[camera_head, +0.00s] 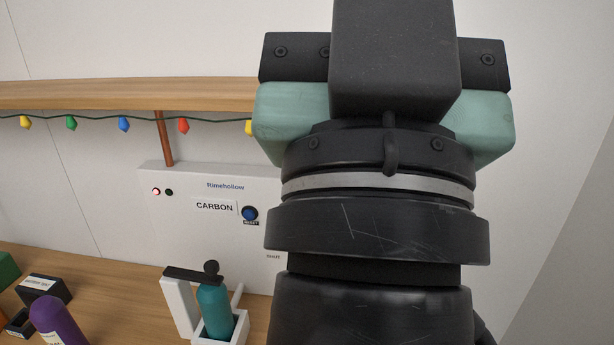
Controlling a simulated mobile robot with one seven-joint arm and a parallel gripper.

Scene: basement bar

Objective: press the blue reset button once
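The blue reset button (250,213) is a round blue cap with a dark rim on the front of a white panel (200,240). A small dark label sits just under it. The panel reads "Rimehollow" and "CARBON". My gripper (388,100) fills the right half of the view in front of the panel, up and to the right of the button. It appears apart from the button in the picture; its depth from the panel is hard to judge. Its fingertips cannot be made out, and my arm hides the panel's right part.
A teal bottle (215,311) with a black top stands in a white holder (177,306) below the button. A purple bottle (54,318) and dark boxes (44,287) stand at lower left. A wooden shelf (120,94) with a string of coloured lights runs above the panel.

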